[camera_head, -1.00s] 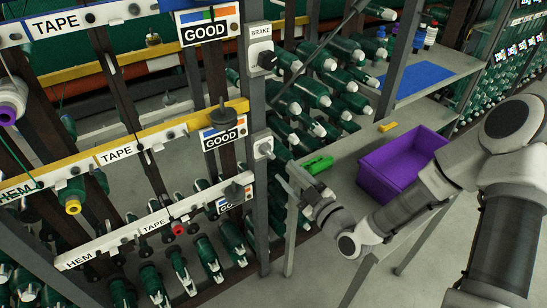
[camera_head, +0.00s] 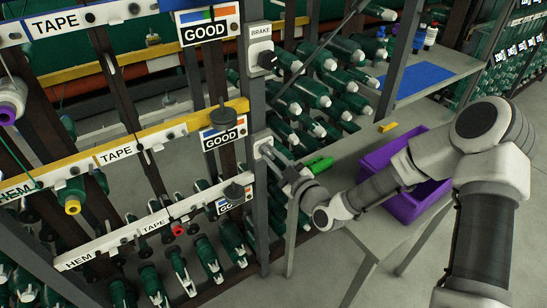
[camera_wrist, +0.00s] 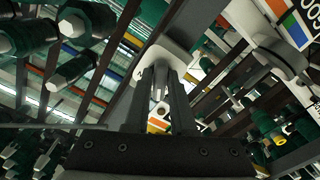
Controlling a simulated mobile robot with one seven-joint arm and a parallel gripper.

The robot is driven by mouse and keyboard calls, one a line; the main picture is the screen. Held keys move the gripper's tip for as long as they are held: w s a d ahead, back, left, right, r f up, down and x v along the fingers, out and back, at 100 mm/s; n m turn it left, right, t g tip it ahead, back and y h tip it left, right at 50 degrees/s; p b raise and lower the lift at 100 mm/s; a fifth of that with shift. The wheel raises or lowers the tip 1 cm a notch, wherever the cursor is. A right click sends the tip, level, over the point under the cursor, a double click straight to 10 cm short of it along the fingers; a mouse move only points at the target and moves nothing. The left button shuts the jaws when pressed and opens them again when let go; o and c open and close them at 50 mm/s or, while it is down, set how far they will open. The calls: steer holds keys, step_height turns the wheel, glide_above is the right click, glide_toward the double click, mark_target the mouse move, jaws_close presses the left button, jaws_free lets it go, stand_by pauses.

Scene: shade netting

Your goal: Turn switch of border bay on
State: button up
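A light-grey switch box (camera_head: 263,143) is fixed to the grey post beside the middle GOOD sign; no label is readable on it. My gripper (camera_head: 270,155) reaches it from the lower right, its fingertips at the front of the box. In the wrist view the box's pale plate (camera_wrist: 168,54) lies straight ahead. A small pale lever (camera_wrist: 158,84) stands between the two dark fingers of my gripper (camera_wrist: 160,76). The fingers are apart, with the lever in the gap; I see no clear grip on it. The lever is hidden in the head view.
A BRAKE box (camera_head: 260,45) with a black knob is higher on the same post. A purple bin (camera_head: 405,200) stands behind my arm, near a green object (camera_head: 318,166) on the grey shelf. Racks of green bobbins (camera_head: 320,95) crowd the post.

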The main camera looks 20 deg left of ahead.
jaws_close()
steer(key=shift+m, duration=0.3)
steer(key=shift+f+m+b, duration=0.15)
steer(key=shift+m+b, duration=0.65)
steer(key=shift+m, duration=0.2)
steer(key=m+b, duration=0.1)
steer(key=m, duration=0.1)
steer(key=shift+s+m, duration=0.1)
steer(key=shift+m, duration=0.3)
steer(key=m, duration=0.4)
steer(key=shift+s+a+m+b, duration=0.1)
steer(key=shift+a+m+b, duration=0.05)
steer(key=shift+m+b, duration=0.2)
steer(key=m, duration=0.4)
steer(key=shift+m, duration=0.35)
steer(key=shift+s, duration=0.1)
steer(key=o, duration=0.5)
jaws_free()
steer(key=shift+r, duration=0.2)
